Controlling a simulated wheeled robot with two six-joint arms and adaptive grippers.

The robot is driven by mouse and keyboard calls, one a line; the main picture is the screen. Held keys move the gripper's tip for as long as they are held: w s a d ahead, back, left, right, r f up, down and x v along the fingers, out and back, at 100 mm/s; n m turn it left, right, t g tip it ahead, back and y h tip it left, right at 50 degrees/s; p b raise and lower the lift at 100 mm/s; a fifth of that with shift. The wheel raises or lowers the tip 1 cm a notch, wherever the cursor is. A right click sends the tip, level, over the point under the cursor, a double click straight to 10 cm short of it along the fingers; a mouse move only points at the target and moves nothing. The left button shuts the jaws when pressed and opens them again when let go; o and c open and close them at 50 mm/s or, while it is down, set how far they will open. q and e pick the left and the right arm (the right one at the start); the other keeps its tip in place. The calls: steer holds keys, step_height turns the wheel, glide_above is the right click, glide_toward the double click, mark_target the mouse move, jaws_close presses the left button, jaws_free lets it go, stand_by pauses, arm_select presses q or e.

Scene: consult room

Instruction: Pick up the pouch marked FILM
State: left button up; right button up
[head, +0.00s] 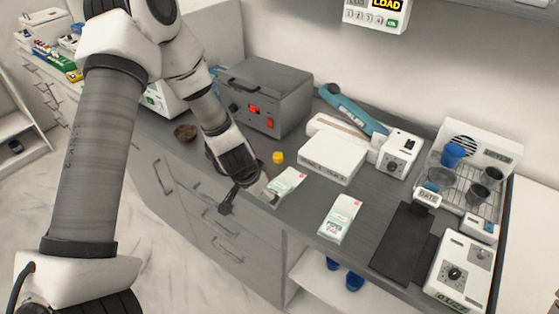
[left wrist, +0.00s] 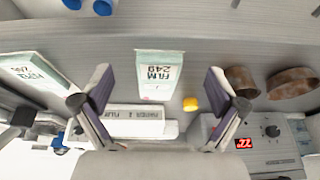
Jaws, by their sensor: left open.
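The pouch marked FILM (head: 288,183) is pale with a green edge and lies flat on the dark counter near its front edge. In the left wrist view the FILM pouch (left wrist: 158,75) lies ahead, between the fingers in the picture, with its lettering readable. My left gripper (head: 245,192) is open and empty, just left of the pouch in the head view and partly overlapping its left end. In the left wrist view its fingers (left wrist: 161,105) stand wide on both sides of the pouch. A similar pouch (head: 340,218) lies to the right. My right gripper is out of view.
A small yellow item (head: 278,157) lies close behind the FILM pouch. Behind are a grey box with a red display (head: 268,100) and a white box (head: 332,158) by a blue sealer (head: 352,108). A brown round item (head: 185,131) lies left.

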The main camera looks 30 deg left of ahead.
mark_target(283, 185)
arm_select(q)
steer(key=r, duration=0.1)
steer(key=w+r+b, duration=0.1)
steer(key=r, duration=0.1)
steer(key=shift+a+t, duration=0.15)
steer(key=shift+t, duration=0.25)
steer(key=b+x, duration=0.1)
steer(key=x, duration=0.1)
steer(key=b+x, duration=0.4)
steer(key=x, duration=0.1)
steer(key=shift+w+d+r, duration=0.15)
steer(key=shift+w+d, duration=0.1)
steer(key=shift+w+f, duration=0.1)
steer(key=shift+f, duration=0.15)
steer(key=shift+r, duration=0.15)
steer(key=c, duration=1.1)
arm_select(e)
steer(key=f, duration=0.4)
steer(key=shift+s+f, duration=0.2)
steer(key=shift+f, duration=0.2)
